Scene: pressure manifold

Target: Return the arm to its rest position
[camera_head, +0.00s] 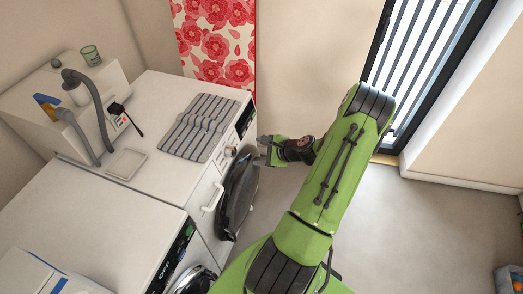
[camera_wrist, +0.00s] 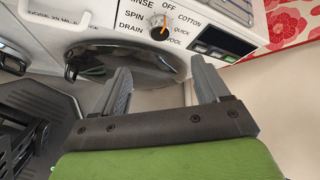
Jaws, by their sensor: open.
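My green arm (camera_head: 335,170) reaches from the bottom of the head view up to an elbow near the window, then bends back to the left. My gripper (camera_head: 262,151) is in front of the white washing machine (camera_head: 165,88), near its control dial (camera_head: 230,152). In the wrist view my gripper (camera_wrist: 160,66) has its two grey fingers spread apart with nothing between them. The dial (camera_wrist: 160,28), with an orange pointer, shows beyond the fingers among printed labels such as OFF, SPIN and DRAIN. I cannot tell whether a finger touches the machine front.
The dark round door (camera_head: 237,195) is just below my gripper. A second white machine (camera_head: 95,225) stands nearer. Floor (camera_head: 430,230) is open right of my arm, below the window.

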